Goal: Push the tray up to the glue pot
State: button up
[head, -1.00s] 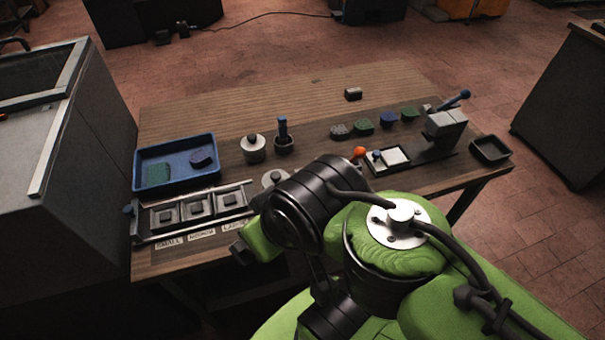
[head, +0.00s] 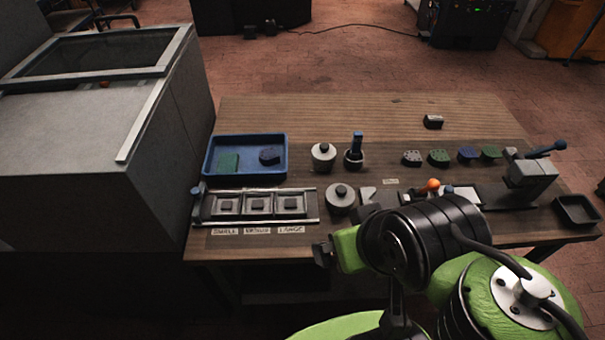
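The blue tray (head: 285,160) lies on the left of the workbench, with a green piece (head: 228,162) and a dark blue piece (head: 269,155) inside. To its right stand a pale round pot with a dark knob (head: 323,156) and a small dark pot holding a blue-handled tool (head: 355,154); I cannot tell for sure which is the glue pot. A gap separates the tray from the pale pot. My gripper (head: 320,256) shows as a small dark end near the bench's front edge, apart from the tray. Its fingers are not clear.
A rail with several small blocks (head: 259,205) runs in front of the tray. A round lidded item (head: 341,197) sits before the pots. A lever press (head: 530,172) and a black bin (head: 577,211) stand at right. A grey cabinet (head: 90,140) borders the left. The bench's back strip is mostly clear.

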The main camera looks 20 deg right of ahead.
aim_at(248, 146)
jog(key=i+j+u, duration=0.1)
jog(key=u, duration=0.3)
jog(key=i+j+u, duration=0.1)
jog(key=u, duration=0.3)
jog(key=i+u, duration=0.25)
jog(key=u, duration=0.15)
jog(key=i+u, duration=0.15)
jog(key=u, duration=0.25)
